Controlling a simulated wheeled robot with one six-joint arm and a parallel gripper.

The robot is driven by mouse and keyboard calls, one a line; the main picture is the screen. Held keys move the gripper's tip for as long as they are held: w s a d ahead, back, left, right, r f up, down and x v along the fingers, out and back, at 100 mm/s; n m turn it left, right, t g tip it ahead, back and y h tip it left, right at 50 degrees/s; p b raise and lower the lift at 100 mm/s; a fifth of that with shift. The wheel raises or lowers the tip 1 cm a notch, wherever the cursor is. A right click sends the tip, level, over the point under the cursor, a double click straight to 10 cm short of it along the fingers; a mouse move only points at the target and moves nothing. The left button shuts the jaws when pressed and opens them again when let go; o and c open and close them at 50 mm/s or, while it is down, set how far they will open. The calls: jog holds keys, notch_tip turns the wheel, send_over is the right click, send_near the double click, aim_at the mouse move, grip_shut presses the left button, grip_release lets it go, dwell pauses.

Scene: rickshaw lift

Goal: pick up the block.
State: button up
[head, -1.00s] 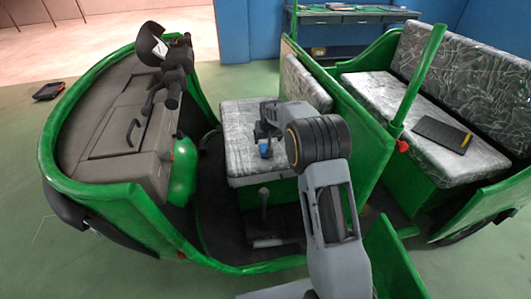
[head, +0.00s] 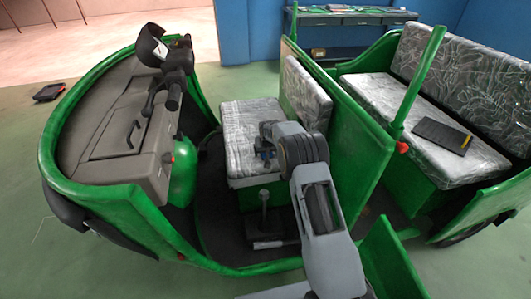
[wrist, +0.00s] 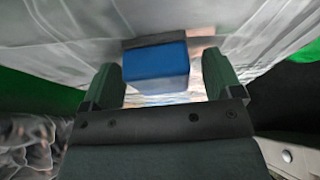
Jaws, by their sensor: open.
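The blue block (wrist: 155,66) rests on the pale, plastic-wrapped front seat (head: 238,130). My gripper (wrist: 162,74) is open in the wrist view, with one green finger on each side of the block's near end. The block is slightly nearer the left finger, and a gap shows on the right. I cannot tell whether either finger touches it. In the head view my gripper (head: 266,148) is small and dark over the seat's right part, and the block is mostly hidden by it.
The green rickshaw body (head: 350,140) surrounds the seat. The handlebar (head: 172,80) is to the left. A dark tablet-like thing (head: 440,135) lies on the rear seat.

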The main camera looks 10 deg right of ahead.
jog(key=shift+f, duration=0.1)
jog(key=c, duration=1)
jog(key=shift+w+r, duration=0.1)
jog(key=shift+r, duration=0.55)
notch_tip(320, 180, up, 2)
jog(key=shift+d+r, duration=0.1)
jog(key=shift+r, duration=0.1)
jog(key=shift+s+d+r+b, duration=0.15)
jog(key=shift+s+d+r, duration=2.25)
jog(key=shift+s, duration=0.2)
jog(key=shift+s+d+r+b, duration=0.15)
jog(key=shift+s+d+r, duration=2.2)
jog(key=shift+s, duration=0.2)
